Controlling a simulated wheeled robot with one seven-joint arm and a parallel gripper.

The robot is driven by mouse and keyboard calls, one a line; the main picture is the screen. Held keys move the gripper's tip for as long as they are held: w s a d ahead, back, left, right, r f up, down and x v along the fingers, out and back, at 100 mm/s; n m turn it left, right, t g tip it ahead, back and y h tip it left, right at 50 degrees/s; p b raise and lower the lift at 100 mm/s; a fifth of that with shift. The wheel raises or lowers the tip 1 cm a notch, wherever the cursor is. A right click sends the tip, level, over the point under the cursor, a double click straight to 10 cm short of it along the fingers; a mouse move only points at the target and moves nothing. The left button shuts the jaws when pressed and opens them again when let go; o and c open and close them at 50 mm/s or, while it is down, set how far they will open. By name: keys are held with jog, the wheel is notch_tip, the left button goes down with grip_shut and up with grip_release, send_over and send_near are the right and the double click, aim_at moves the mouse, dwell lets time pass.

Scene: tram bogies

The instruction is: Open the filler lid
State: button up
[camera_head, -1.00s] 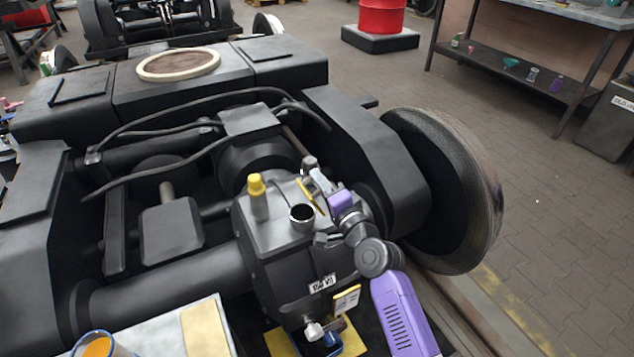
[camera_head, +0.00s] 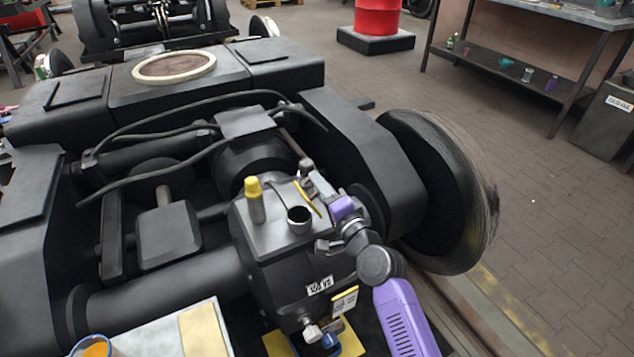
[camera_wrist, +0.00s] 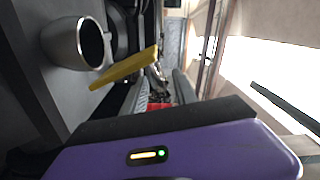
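The filler neck (camera_head: 299,219) is a short metal cup on top of the dark gearbox (camera_head: 285,260), and its round dark mouth is uncovered. The filler lid (camera_head: 308,198) is a thin yellow flap, tilted up on edge beside the mouth, on my gripper's side. In the wrist view the neck (camera_wrist: 75,43) is at the upper left and the yellow lid (camera_wrist: 125,68) beside it. Whether a finger touches the lid is unclear.
A yellow-capped fitting (camera_head: 254,200) stands left of the neck. Dark hoses (camera_head: 180,127) cross the bogie behind. A large wheel (camera_head: 445,190) is to the right. A bench corner with a cup (camera_head: 95,347) is at the lower left. Open floor lies beyond the wheel.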

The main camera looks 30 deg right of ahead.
jog(key=s, duration=0.6)
jog(key=shift+s+r, duration=0.1)
dwell(0.4)
